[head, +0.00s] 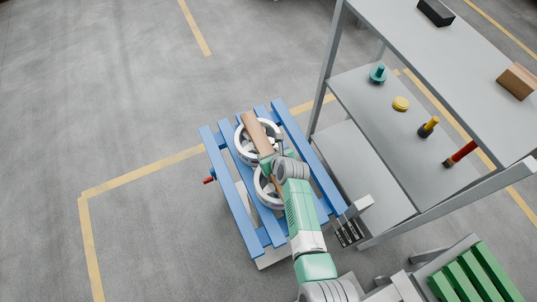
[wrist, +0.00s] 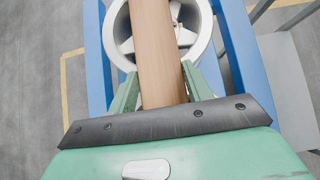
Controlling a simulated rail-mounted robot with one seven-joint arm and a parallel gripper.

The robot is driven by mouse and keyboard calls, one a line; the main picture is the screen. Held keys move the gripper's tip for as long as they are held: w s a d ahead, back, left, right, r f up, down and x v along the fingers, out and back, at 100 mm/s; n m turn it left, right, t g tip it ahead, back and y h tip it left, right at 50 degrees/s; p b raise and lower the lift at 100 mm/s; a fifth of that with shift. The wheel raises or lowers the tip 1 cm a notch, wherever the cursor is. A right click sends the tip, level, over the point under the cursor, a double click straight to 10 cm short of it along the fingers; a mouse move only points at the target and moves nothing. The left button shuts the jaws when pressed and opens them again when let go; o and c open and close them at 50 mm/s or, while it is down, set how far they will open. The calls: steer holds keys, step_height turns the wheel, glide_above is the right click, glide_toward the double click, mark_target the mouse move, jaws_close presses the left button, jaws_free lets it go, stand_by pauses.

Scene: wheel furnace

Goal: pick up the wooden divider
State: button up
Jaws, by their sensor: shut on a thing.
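The wooden divider (wrist: 156,50) is a long brown plank. In the head view the divider (head: 254,130) lies lengthwise over two silver wheels on a blue slatted pallet. My gripper (wrist: 160,88) is shut on the divider, with one green finger on each side of it. In the head view my gripper (head: 268,160) is over the gap between the wheels, and my arm hides part of the divider. I cannot tell whether the divider touches the wheels below it.
The far wheel (head: 243,153) and the near wheel (head: 262,190) rest on the blue pallet (head: 212,145). A grey shelf rack (head: 350,90) with small coloured parts stands close on the right. Green slats (head: 475,275) are at the lower right. Floor at left is clear.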

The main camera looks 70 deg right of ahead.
step_height(320, 180, up, 10)
steer(key=p, duration=0.2)
steer(key=shift+p, duration=0.3)
stand_by(1.1)
